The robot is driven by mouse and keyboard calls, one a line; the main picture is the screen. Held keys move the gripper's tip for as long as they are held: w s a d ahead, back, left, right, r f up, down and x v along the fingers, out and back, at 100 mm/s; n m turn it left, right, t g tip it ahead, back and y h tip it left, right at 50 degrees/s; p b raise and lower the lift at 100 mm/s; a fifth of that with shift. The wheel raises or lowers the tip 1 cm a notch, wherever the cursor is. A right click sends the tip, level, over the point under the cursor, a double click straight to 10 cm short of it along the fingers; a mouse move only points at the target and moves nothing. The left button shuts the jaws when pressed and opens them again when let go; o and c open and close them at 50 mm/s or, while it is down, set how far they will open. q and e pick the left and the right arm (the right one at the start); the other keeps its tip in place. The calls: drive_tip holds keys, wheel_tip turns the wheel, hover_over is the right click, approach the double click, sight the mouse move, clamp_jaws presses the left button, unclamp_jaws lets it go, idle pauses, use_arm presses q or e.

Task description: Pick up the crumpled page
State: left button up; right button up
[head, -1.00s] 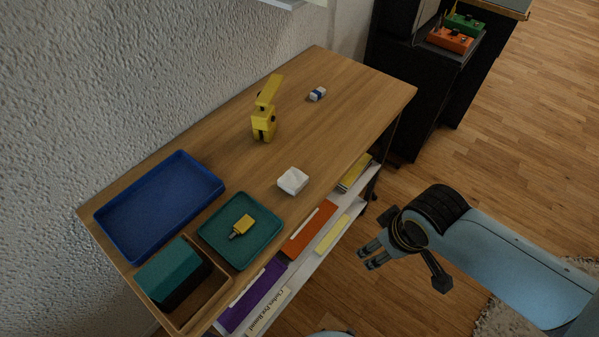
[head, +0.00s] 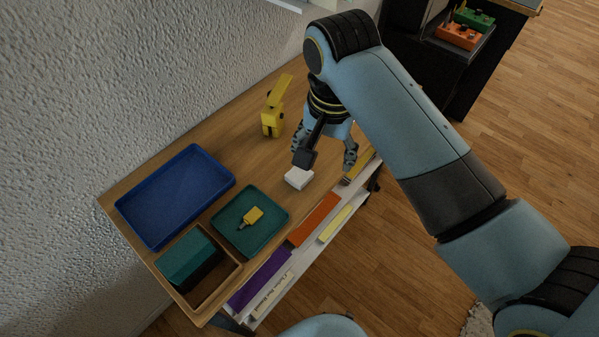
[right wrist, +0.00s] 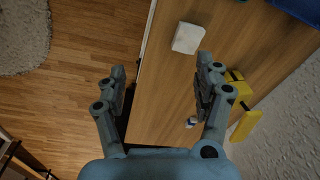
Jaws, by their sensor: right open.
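The crumpled page (head: 299,178) is a small white, faceted block lying on the wooden table top (head: 226,163) near its front edge. It also shows in the right wrist view (right wrist: 188,38), ahead of the fingertips and nearer the finger on the right. My right gripper (head: 328,162) hangs above the table just behind and to the right of the page, apart from it. In the right wrist view my right gripper (right wrist: 160,72) has its two fingers wide apart with nothing between them. My left gripper is not in view.
A yellow jointed figure (head: 273,108) stands behind the page. To the left are a blue tray (head: 176,197), a green tray (head: 266,228) with a yellow object (head: 251,217) in it, and a teal block (head: 188,258) in a wooden box. Books fill the shelf below.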

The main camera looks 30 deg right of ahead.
drive_tip(key=w+a+m+g, duration=0.1)
drive_tip(key=w+a+m, duration=0.2)
drive_tip(key=w+a, duration=0.15)
hover_over(295, 178)
drive_tip(key=f, duration=0.5)
drive_tip(key=shift+a+f+b, duration=0.15)
drive_tip(key=shift+a+b, duration=0.1)
drive_tip(key=shift+b, duration=0.05)
drive_tip(key=f, duration=0.5)
drive_tip(key=shift+d+f+b, duration=0.25)
drive_tip(key=shift+f+b, duration=0.05)
drive_tip(key=shift+f, duration=0.1)
drive_tip(key=c, duration=0.8)
